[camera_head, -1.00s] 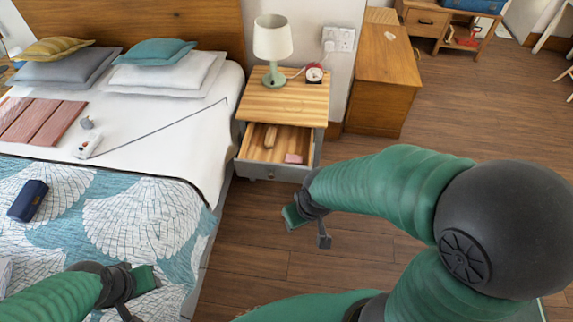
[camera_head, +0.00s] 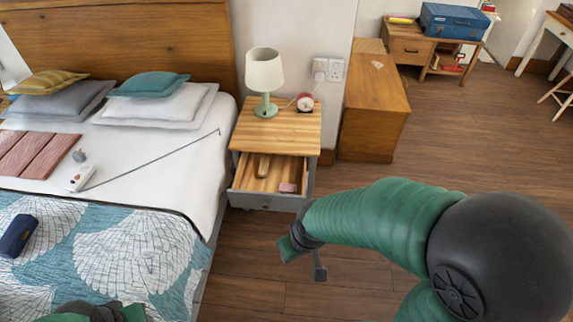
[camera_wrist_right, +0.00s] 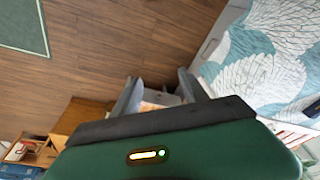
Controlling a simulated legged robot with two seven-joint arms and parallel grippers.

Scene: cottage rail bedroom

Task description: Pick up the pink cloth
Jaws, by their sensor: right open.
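A small pink item (camera_head: 288,187), which looks like a folded cloth, lies in the front right of the open nightstand drawer (camera_head: 265,202). A larger dusty-pink folded textile in panels (camera_head: 48,153) lies on the bed at the left. My right gripper (camera_head: 304,262) is open and empty, in front of the drawer and a little right of it, over the floor. In the right wrist view its two fingers (camera_wrist_right: 160,92) are spread, with part of the drawer visible beyond them. My left gripper (camera_head: 103,314) is at the bottom edge over the bed, mostly cut off.
A wooden object (camera_head: 263,166) lies in the drawer. The bed (camera_head: 150,150) is to the left; a wooden cabinet (camera_head: 372,115) stands right. Floor is clear before the drawer.

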